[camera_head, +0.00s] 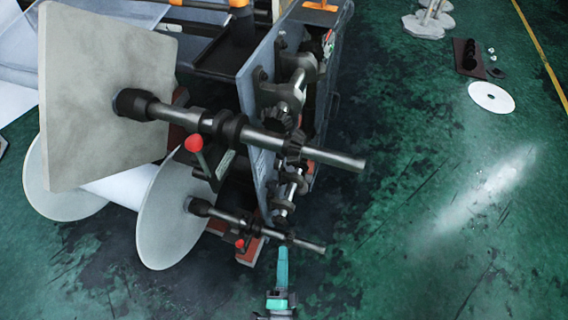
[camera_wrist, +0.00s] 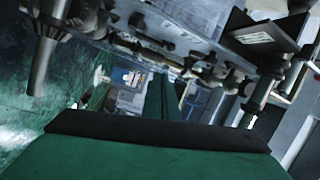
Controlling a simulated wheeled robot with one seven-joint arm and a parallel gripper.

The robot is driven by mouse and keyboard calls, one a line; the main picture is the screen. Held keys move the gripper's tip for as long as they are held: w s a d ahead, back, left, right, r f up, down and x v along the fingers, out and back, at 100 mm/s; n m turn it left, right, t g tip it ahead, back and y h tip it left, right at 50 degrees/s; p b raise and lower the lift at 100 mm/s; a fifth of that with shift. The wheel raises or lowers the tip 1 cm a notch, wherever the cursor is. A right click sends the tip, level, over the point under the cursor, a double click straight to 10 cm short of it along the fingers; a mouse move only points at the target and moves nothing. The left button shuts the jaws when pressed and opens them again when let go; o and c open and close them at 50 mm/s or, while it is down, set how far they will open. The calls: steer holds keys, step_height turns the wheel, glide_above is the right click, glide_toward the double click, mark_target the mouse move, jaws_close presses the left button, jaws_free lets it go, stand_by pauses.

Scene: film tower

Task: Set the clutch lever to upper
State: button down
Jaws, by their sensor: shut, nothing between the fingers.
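A lever with a red ball knob (camera_head: 194,143) stands beside the upper shaft (camera_head: 330,155), its knob up and left of its dark bracket. A smaller red knob (camera_head: 239,243) sits low beside the lower shaft (camera_head: 300,242). I cannot tell which one is the clutch lever. My teal gripper (camera_head: 283,250) is shut and empty. In the head view it is near the outer end of the lower shaft, right of the small knob and well below the upper lever. Whether it touches the shaft is unclear. In the wrist view a green finger (camera_wrist: 160,150) fills the bottom.
A grey square plate (camera_head: 105,95) and a round-flanged roll (camera_head: 175,215) stand left of the levers. A grey side frame (camera_head: 262,110) with dark fittings rises behind the shafts. A white disc (camera_head: 491,97) lies on the green floor, which is mostly clear at right.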

steer(key=w+f+m+t+h, duration=0.2)
steer(key=w+m+t+h, duration=0.15)
steer(key=w+m, duration=1.65)
steer(key=w+r+n, duration=0.3)
steer(key=w+r, duration=0.4)
steer(key=w, duration=0.3)
steer(key=shift+w+a+r, duration=0.25)
steer(key=shift+w+r, duration=0.1)
steer(key=shift+w, duration=0.05)
steer(key=shift+h, duration=0.25)
steer(key=shift+d, duration=0.1)
